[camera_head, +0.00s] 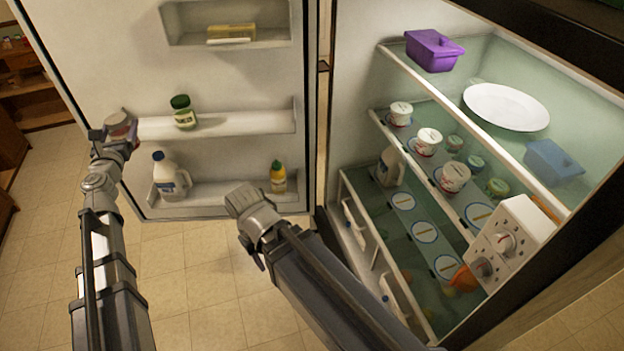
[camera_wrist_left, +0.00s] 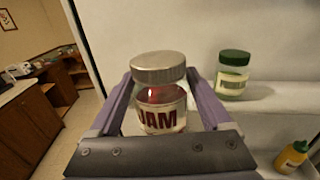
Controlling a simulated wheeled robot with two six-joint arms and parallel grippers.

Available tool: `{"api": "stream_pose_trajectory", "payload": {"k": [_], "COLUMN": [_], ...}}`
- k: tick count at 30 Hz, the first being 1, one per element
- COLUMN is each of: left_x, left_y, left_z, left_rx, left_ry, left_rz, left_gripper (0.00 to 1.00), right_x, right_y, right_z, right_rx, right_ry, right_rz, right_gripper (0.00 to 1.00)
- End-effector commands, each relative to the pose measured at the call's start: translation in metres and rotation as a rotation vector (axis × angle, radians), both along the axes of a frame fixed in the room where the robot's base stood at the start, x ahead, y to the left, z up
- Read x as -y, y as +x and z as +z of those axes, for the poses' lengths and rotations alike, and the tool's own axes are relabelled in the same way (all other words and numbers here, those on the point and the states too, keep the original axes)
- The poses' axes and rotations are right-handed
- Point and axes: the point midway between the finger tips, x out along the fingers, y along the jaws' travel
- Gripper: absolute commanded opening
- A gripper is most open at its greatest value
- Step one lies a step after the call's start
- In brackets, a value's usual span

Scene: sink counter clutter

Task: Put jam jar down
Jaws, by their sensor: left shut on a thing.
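The jam jar (camera_wrist_left: 160,105), with a grey metal lid, red contents and a JAM label, stands upright between the fingers of my left gripper (camera_wrist_left: 165,110) in the left wrist view. My left gripper (camera_head: 117,134) is shut on it. In the head view the jam jar (camera_head: 120,120) is partly hidden by the gripper at the left end of the middle fridge door shelf (camera_head: 235,122). I cannot tell whether its base touches the shelf. My right gripper (camera_head: 247,203) is near the picture's middle, below the door shelves; its fingers cannot be made out.
A green-lidded jar (camera_head: 183,112) stands on the same shelf, right of the jam jar, with bare shelf further right. A milk jug (camera_head: 170,178) and yellow bottle (camera_head: 278,177) stand on the lower shelf. The open fridge holds a purple container (camera_head: 433,50), white plate (camera_head: 506,107) and several tubs.

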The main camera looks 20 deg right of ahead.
Motion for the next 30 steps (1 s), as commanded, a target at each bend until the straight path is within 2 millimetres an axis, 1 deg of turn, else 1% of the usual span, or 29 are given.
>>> {"api": "stream_pose_trajectory", "payload": {"k": [1, 5, 10, 14, 15, 18, 19, 21, 24, 30], "left_x": [0.0, 0.0, 0.0, 0.0, 0.0, 0.0, 0.0, 0.0, 0.0, 0.0], "left_y": [0.0, 0.0, 0.0, 0.0, 0.0, 0.0, 0.0, 0.0, -0.001, -0.001], "left_z": [-0.012, -0.03, -0.064, -0.104, -0.116, -0.143, -0.15, -0.161, -0.168, -0.169], "left_rx": [0.0, 0.0, 0.0, 0.0, 0.0, 0.0, 0.0, 0.0, 0.0, 0.0], "left_ry": [0.0, 0.0, 0.0, 0.0, 0.0, 0.0, 0.0, 0.0, 0.0, 0.0], "left_rz": [0.0, 0.0, 0.0, 0.0, 0.0, 0.0, 0.0, 0.0, 0.0, 0.0], "left_gripper": [0.0, 0.0, 0.0, 0.0, 0.0, 0.0, 0.0, 0.0, 0.0, 0.0], "right_x": [0.0, 0.0, 0.0, 0.0, 0.0, 0.0, 0.0, 0.0, 0.001, 0.0], "right_y": [0.0, 0.0, 0.0, 0.0, 0.0, 0.0, 0.0, 0.0, 0.0, 0.0], "right_z": [-0.012, -0.031, -0.064, -0.104, -0.116, -0.144, -0.15, -0.161, -0.168, -0.169], "right_rx": [0.0, 0.001, 0.0, 0.001, 0.001, 0.002, 0.002, 0.002, 0.001, 0.001], "right_ry": [0.0, -0.001, 0.0, -0.001, -0.002, -0.001, -0.002, -0.002, -0.002, -0.002], "right_rz": [0.001, 0.004, 0.008, 0.013, 0.015, 0.019, 0.02, 0.023, 0.025, 0.026], "right_gripper": [0.47, 0.47, 0.47, 0.47, 0.47, 0.47, 0.47, 0.47, 0.47, 0.47]}}
